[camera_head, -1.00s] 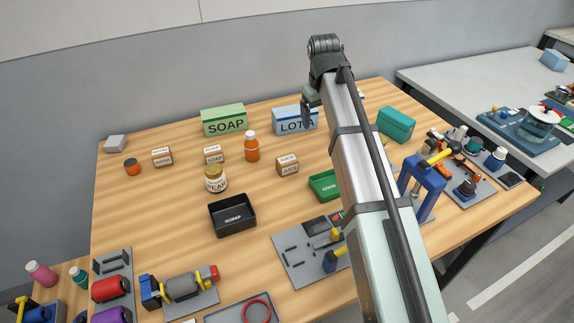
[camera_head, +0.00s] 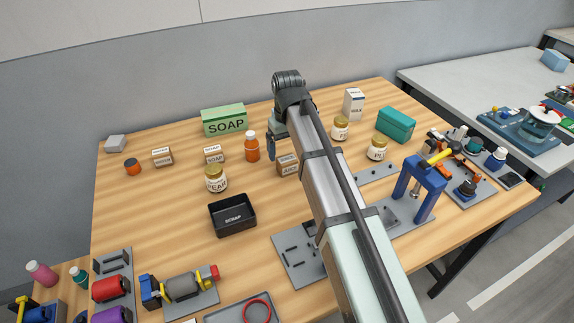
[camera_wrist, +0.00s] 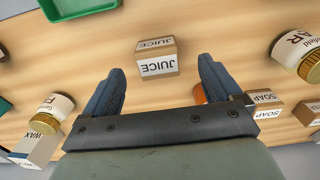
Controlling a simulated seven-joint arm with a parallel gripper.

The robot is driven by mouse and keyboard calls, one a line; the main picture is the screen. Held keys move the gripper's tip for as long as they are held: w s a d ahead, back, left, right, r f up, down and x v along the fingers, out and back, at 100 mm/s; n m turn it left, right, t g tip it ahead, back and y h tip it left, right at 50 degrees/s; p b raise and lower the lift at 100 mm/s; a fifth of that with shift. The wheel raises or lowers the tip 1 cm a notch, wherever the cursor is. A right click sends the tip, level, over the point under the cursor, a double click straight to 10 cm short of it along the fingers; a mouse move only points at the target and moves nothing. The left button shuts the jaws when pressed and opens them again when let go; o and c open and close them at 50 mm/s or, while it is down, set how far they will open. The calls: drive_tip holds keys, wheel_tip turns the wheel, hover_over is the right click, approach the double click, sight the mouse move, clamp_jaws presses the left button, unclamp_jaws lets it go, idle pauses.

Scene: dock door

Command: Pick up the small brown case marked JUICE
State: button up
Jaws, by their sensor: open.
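The small brown case marked JUICE (camera_head: 287,165) stands on the wooden table, partly hidden by my arm in the head view.
A brown SOAP case (camera_head: 214,155), an orange bottle (camera_head: 252,147) and a PEAR jar (camera_head: 215,179) stand to the left. A black SCRAP tray (camera_head: 233,215) is in front. A green tray (camera_wrist: 80,6) shows at the wrist view's top left.

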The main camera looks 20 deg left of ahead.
sight(287, 159)
drive_tip(key=shift+w+a+f, duration=0.1)
drive_tip(key=shift+w+f, duration=0.05)
drive_tip(key=shift+f, duration=0.85)
drive_tip(key=shift+w+a+f, duration=0.1)
drive_tip(key=shift+w+f, duration=0.1)
drive_tip(key=shift+f, duration=0.85)
drive_tip(key=shift+w+f, duration=0.15)
drive_tip(key=shift+f, duration=0.85)
drive_tip(key=c, duration=1.1)
